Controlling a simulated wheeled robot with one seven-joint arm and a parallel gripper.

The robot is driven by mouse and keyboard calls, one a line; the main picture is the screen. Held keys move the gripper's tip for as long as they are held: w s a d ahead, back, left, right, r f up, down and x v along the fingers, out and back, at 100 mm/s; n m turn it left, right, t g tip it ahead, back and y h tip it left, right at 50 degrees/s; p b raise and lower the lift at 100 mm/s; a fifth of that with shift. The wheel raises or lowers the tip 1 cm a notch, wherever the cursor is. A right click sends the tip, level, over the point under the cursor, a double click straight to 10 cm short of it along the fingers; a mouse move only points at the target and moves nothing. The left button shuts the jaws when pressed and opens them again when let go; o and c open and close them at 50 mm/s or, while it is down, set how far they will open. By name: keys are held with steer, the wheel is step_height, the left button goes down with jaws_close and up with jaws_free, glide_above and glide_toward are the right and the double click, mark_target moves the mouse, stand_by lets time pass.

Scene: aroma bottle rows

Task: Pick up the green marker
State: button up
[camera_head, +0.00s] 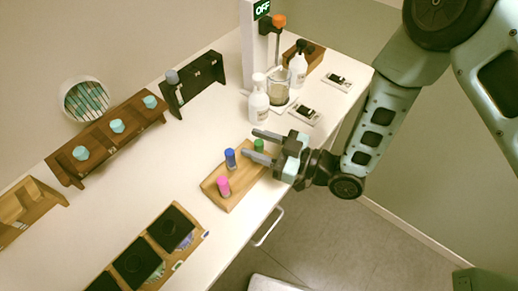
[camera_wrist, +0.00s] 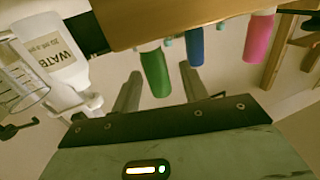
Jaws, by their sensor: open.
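The green marker (camera_head: 259,146) stands upright at the far right end of a wooden block in the head view. It also shows in the wrist view (camera_wrist: 156,72), between my fingers but beyond their tips or beside them; the depth is hard to judge. The blue marker (camera_head: 230,158) and the pink marker (camera_head: 223,186) stand in the same wooden block (camera_head: 211,188). My gripper (camera_head: 257,145) is open and empty, reaching in from the right, with its fingers at the green marker's end of the block. In the wrist view my gripper (camera_wrist: 160,80) has both fingers spread apart.
White bottles (camera_head: 258,104) and a glass beaker (camera_head: 279,88) stand behind my gripper. A rack with teal-capped bottles (camera_head: 117,126) stands at the back left. Black-topped boxes (camera_head: 135,262) are at the front. The white table (camera_head: 160,180) is clear left of the block.

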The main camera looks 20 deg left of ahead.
jaws_close()
steer(key=shift+r, duration=0.15)
